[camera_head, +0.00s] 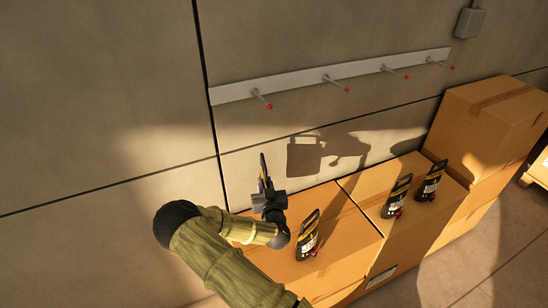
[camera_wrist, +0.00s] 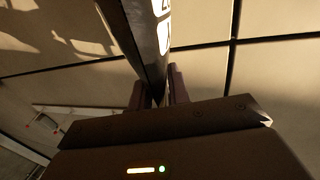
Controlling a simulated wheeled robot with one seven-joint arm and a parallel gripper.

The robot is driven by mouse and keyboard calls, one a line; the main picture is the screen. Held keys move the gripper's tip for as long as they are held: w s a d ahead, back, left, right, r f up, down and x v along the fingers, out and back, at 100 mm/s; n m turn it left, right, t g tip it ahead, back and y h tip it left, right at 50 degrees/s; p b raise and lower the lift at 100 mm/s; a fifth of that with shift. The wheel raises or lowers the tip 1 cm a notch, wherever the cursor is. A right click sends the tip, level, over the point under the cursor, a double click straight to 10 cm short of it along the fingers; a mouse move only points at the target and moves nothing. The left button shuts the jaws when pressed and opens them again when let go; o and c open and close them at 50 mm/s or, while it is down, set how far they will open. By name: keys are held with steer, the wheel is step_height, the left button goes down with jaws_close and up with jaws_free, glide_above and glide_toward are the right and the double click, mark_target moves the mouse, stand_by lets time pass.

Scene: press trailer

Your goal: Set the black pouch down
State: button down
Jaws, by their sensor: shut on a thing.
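The black pouch (camera_head: 263,168) is held upright in my gripper (camera_head: 266,188), above the near end of the cardboard boxes and close to the wall. In the head view it shows almost edge-on, as a thin dark shape. In the wrist view the pouch (camera_wrist: 148,38) rises from between the two fingers (camera_wrist: 159,92), dark with some white print on one side. My gripper is shut on its lower part. Its front face is mostly hidden from the head view.
A taller box stack (camera_head: 487,125) stands at the right. A rail (camera_head: 300,82) with red-tipped pegs runs along the wall above.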

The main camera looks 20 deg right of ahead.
steer(key=s+a+f+n+y, duration=0.1)
steer(key=s+a+f, duration=0.1)
steer(key=s+f, duration=0.4)
step_height(320, 180, down, 3)
steer(key=shift+s+f+y, duration=0.2)
steer(key=shift+s+y, duration=0.05)
steer(key=shift+y, duration=0.15)
steer(key=shift+a, duration=0.1)
